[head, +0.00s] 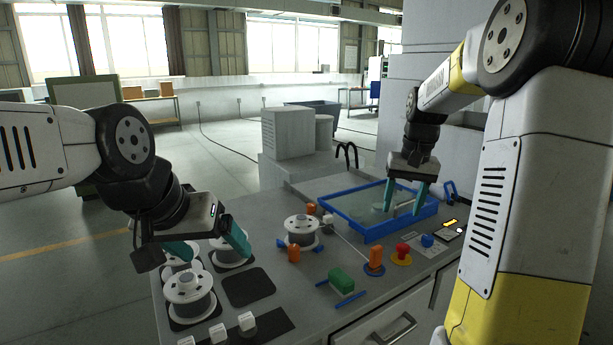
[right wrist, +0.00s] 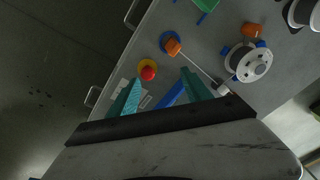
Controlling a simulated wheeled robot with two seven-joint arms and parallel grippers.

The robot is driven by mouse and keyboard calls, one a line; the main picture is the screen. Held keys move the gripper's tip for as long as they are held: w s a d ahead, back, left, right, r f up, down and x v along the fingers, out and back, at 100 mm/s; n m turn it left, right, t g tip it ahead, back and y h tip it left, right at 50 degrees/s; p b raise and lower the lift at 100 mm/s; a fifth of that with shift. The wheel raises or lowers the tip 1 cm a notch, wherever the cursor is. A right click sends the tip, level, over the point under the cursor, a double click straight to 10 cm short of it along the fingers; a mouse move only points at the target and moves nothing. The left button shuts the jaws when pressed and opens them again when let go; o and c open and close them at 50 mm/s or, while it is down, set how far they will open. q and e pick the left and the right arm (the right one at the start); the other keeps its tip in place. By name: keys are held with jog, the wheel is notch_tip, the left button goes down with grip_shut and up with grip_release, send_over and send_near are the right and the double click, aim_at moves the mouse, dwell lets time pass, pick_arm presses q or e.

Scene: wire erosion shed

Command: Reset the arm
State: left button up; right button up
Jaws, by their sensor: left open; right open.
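My left arm comes in from the left in the head view. Its gripper (head: 208,247) has teal fingers spread apart and hangs above the spools at the bench's left end, with nothing seen between the fingers. My right gripper (head: 406,199) points down over the blue-rimmed tray (head: 346,233) on the right of the bench, its teal fingers apart and empty. In the right wrist view the fingers of the right gripper (right wrist: 160,95) are also apart, with part of the blue rim between them.
The grey bench (head: 243,329) carries white spools (head: 188,297), a spool on a blue holder (head: 301,230), a green block (head: 341,280), orange pieces (head: 375,257) and a red button (head: 403,248). A dark square pad (head: 248,287) is bare. A grey machine stands behind the right arm.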

jog(key=s+a+r+n+t, duration=0.1)
jog(key=s+a, duration=0.4)
jog(key=s, duration=0.6)
jog(key=s+a+r+n+t+y, duration=0.1)
jog(key=s+a+r+t, duration=0.2)
jog(key=s, duration=0.9)
jog(key=a, duration=0.3)
jog(key=shift+n+t+y, duration=0.3)
jog(key=shift+n, duration=0.1)
